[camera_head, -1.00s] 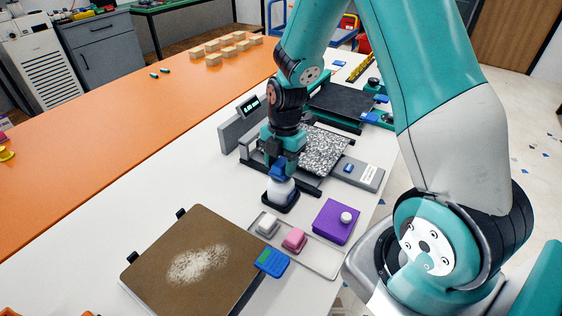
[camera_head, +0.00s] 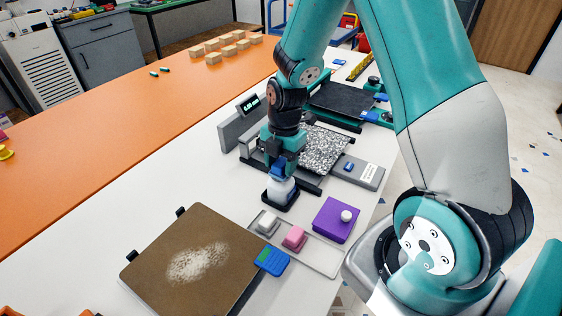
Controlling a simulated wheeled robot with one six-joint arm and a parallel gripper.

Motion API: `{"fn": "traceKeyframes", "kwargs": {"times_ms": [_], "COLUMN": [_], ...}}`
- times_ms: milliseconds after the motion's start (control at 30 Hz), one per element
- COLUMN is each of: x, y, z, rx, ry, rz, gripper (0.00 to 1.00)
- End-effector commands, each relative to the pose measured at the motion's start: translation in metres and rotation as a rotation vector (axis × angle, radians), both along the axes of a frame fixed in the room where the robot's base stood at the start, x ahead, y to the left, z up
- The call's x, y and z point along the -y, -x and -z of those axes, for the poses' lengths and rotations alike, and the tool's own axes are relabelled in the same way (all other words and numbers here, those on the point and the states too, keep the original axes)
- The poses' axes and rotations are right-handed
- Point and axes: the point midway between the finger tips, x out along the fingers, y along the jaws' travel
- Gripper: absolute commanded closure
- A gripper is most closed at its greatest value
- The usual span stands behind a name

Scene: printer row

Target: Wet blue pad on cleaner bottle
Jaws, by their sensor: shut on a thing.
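My gripper (camera_head: 284,160) points down at the cleaner bottle (camera_head: 281,188), a whitish bottle standing upright in a black holder (camera_head: 280,200). The gripper is shut on the blue pad (camera_head: 279,170), which sits right over the bottle's top. The pad is partly hidden by the fingers. It seems to touch the bottle, but I cannot tell how firmly.
A tray (camera_head: 322,266) holds a white pad (camera_head: 268,223) and a pink pad (camera_head: 294,238). Beside it are a purple box (camera_head: 336,220) with a white knob and a brown plate (camera_head: 165,245) with white powder. A printer with a speckled plate (camera_head: 322,150) stands close behind the bottle.

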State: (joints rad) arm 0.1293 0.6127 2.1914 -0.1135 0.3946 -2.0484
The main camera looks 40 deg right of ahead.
Motion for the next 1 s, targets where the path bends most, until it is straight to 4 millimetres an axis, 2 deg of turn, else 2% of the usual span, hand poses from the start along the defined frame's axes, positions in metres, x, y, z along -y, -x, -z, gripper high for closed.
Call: {"fn": "traceKeyframes", "kwargs": {"times_ms": [467,1000], "x": [0.0,0.0], "y": [0.001,0.0], "z": [0.0,-0.045], "rx": [-0.003,-0.001], "ry": [0.0,-0.001], "rz": [0.0,0.0], "gripper": [0.71,0.71]}}
